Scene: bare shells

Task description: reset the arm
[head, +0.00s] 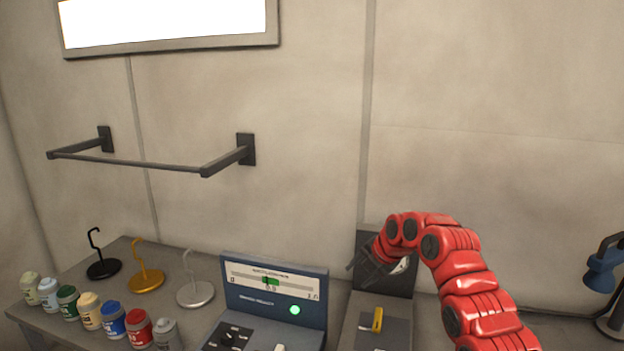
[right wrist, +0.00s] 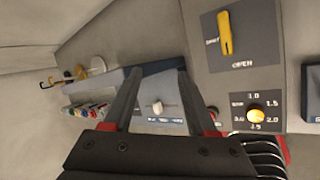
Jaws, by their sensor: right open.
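My right arm (head: 470,285) is red and comes in from the lower right in the head view, arching up and over to the left. Its dark gripper (head: 368,268) is in front of the grey upright panel (head: 397,279), above the worktop. In the right wrist view the two fingers of the gripper (right wrist: 157,80) stand apart with nothing between them. My left arm and gripper are not in view.
A blue console (head: 270,296) with a lit green lamp (head: 295,310) stands left of the gripper. A yellow lever (head: 377,319) is below it. Hooked stands and several coloured canisters are at left. A blue lamp (head: 603,270) is at right. A wall rail (head: 130,163) hangs above.

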